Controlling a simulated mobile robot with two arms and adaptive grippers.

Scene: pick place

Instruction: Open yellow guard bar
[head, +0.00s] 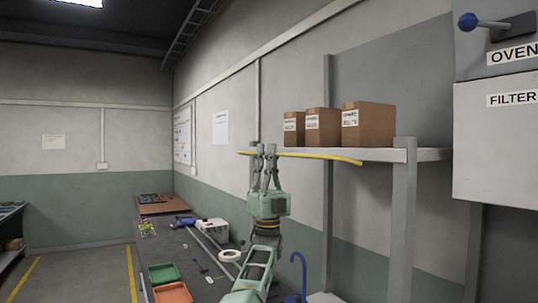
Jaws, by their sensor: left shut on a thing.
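The yellow guard bar (318,157) is a thin bar that runs along the front edge of the upper shelf, below the boxes. My left gripper (265,152) points upward and is shut on the bar near its left end. The gripper's fingers cover a short stretch of the bar. My right gripper is not in view.
Three cardboard boxes (368,116) stand on the grey shelf (425,154). A grey cabinet (495,140) labelled FILTER hangs at the right, below a blue-knobbed lever (468,22). A workbench below holds green (164,273) and orange (173,293) trays, a tape roll (230,256) and tools.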

